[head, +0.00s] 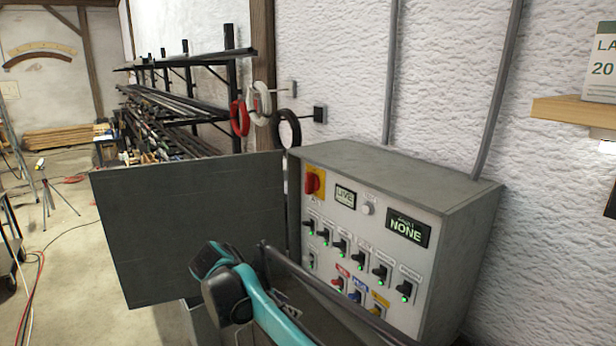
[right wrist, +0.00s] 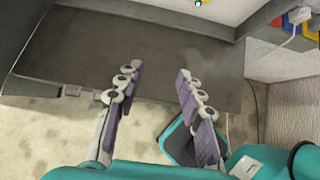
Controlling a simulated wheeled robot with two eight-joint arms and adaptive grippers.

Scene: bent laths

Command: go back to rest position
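My right gripper (right wrist: 158,72) is open and empty in the right wrist view, its two purple-padded fingers well apart. Beyond the fingers lies a dark grey flat surface (right wrist: 70,50); no contact with it shows. In the head view my teal and black right arm (head: 255,300) is at the bottom middle, in front of a grey control cabinet (head: 470,215). I cannot make out its fingers clearly there. My left gripper is in neither view.
The cabinet face has a red rotary switch (head: 315,181), several toggles and displays reading LIVE and NONE (head: 407,229). A dark grey panel (head: 180,225) stands left of it. A wooden shelf (head: 575,112) is at right. Open floor (head: 75,240) shows at left, with cables.

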